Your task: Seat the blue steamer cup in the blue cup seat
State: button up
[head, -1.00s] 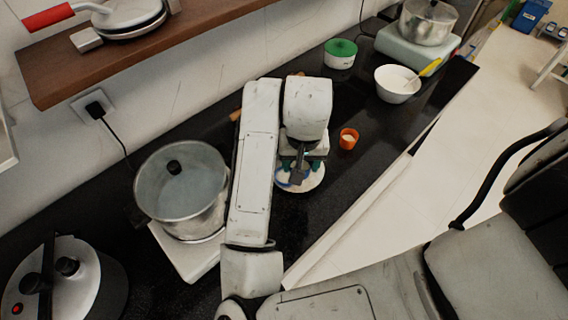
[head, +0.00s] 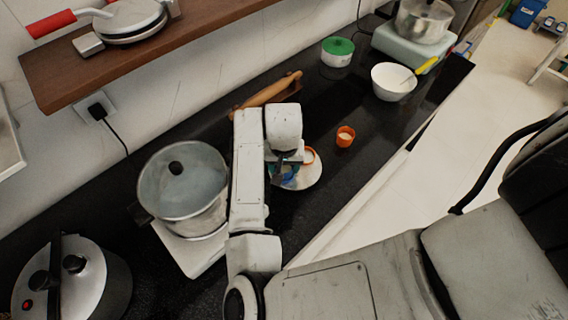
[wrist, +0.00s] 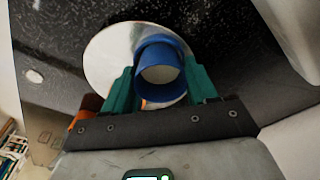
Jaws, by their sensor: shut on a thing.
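The blue steamer cup (wrist: 162,84) with pale contents is between the green fingers of my gripper (wrist: 161,86), which is shut on it.
An orange cup (head: 345,137) stands right of the plate. A rolling pin (head: 268,94) lies behind my arm. A large pot (head: 182,185) stands close on the left. A white bowl (head: 393,82) and green-lidded container (head: 338,51) are farther back.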

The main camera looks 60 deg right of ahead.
jog(key=shift+f, duration=0.15)
jog(key=o, duration=1)
jog(key=shift+o, duration=0.2)
notch_tip(320, 180, up, 12)
jog(key=a+b, duration=0.1)
jog(key=d+r+n+t+h, duration=0.2)
jog(key=d+r+n+h, duration=0.15)
jog(key=d, duration=0.45)
jog(key=s+a+f+n, duration=0.2)
jog(key=f, duration=0.1)
jog(key=s+a+f+n+y, duration=0.1)
jog(key=s+a+f, duration=0.1)
jog(key=a+f, duration=0.1)
jog(key=s+a+f+n, duration=0.2)
jog(key=f, duration=0.1)
jog(key=shift+s+a+f+n+y, duration=0.1)
jog(key=shift+a+f+n+y, duration=0.15)
jog(key=shift+a+f+n, duration=0.15)
jog(key=s+a+f+y, duration=0.1)
jog(key=s+a+f, duration=0.1)
jog(key=a, duration=0.1)
jog(key=s+a+f+n+g+y, duration=0.1)
jog(key=s+a+f, duration=0.1)
jog(key=s+a, duration=0.1)
jog(key=s+a+f+n+y, duration=0.1)
jog(key=s+a+f, duration=0.1)
jog(key=a, duration=0.2)
jog(key=shift+s+a+f+g, duration=0.25)
jog(key=shift+s+a+g, duration=0.05)
jog(key=shift+a+g, duration=0.1)
